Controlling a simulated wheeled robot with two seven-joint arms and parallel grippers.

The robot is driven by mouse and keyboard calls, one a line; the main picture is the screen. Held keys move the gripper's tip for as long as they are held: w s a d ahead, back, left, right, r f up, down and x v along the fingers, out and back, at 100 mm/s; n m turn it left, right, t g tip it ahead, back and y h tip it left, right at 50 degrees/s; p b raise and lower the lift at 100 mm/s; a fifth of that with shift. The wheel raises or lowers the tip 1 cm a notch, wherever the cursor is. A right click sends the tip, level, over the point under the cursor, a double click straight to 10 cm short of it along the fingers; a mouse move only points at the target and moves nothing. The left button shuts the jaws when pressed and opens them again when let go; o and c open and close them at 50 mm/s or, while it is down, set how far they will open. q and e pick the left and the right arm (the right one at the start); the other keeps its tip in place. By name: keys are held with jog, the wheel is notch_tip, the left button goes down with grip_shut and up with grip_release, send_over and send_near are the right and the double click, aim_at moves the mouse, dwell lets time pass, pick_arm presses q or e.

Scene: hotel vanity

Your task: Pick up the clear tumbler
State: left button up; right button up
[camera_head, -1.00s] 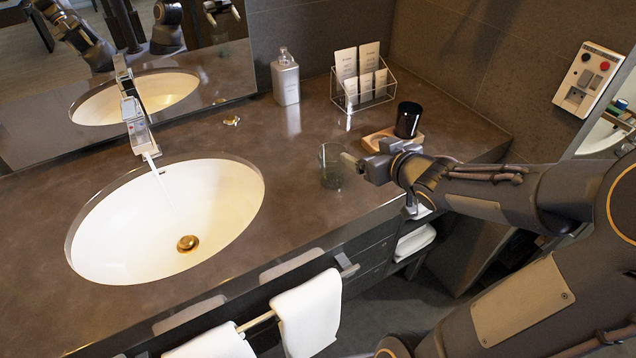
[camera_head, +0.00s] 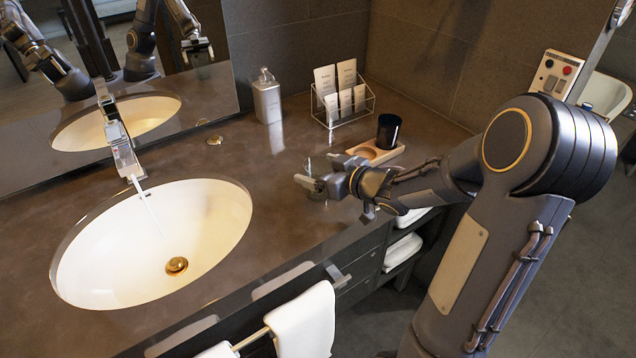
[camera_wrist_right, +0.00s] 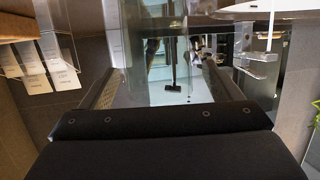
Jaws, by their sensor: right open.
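The clear tumbler (camera_head: 314,167) stands on the dark vanity counter, right of the sink, and is hard to make out in the head view. My right gripper (camera_head: 318,172) is open around it, with one finger on the near side and one on the far side. In the right wrist view the tumbler (camera_wrist_right: 150,62) shows as see-through glass between the two spread fingers. I cannot tell whether either finger touches it. The fingers and hand hide part of the glass in the head view. My left gripper is not in view.
A wooden tray (camera_head: 364,152) with a black cup (camera_head: 389,131) sits just behind my right gripper. A wire card rack (camera_head: 352,106) and a soap bottle (camera_head: 267,97) stand farther back. The sink (camera_head: 215,205) lies to the left. Towels (camera_head: 303,322) hang below the counter's front edge.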

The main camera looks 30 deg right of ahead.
jog(key=x, duration=0.3)
jog(key=shift+d, duration=0.1)
jog(key=shift+s+r, duration=0.1)
jog(key=c, duration=1.2)
